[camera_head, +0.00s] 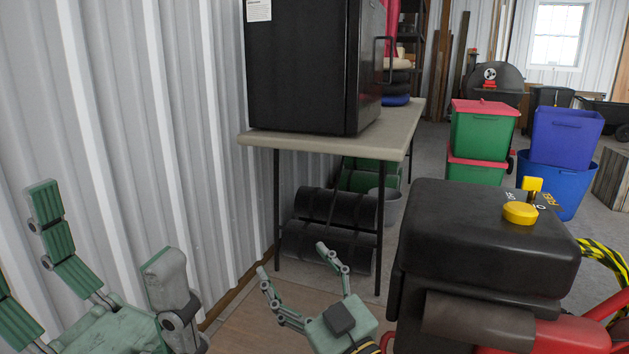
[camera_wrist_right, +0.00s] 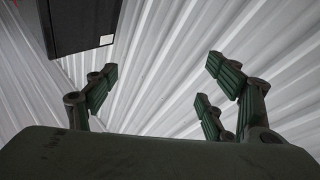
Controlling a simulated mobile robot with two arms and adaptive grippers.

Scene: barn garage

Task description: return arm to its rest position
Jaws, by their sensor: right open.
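In the head view my right gripper (camera_head: 293,260) is at the lower middle, its fingers pointing up and spread apart with nothing between them. In the right wrist view its green fingers (camera_wrist_right: 162,80) stand apart and empty against the white corrugated wall. My left gripper (camera_head: 105,230) is at the lower left, partly cut off by the frame edge. Its visible fingers are wide apart, with nothing seen between them. Most of both arms lies outside the head view.
A table (camera_head: 405,132) carries a large black box (camera_head: 300,65), with black rolls (camera_head: 325,245) underneath. The corrugated wall (camera_head: 200,110) is close at the left. A black machine with a yellow knob (camera_head: 519,213) stands at the right. Bins (camera_head: 482,135) stand behind it.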

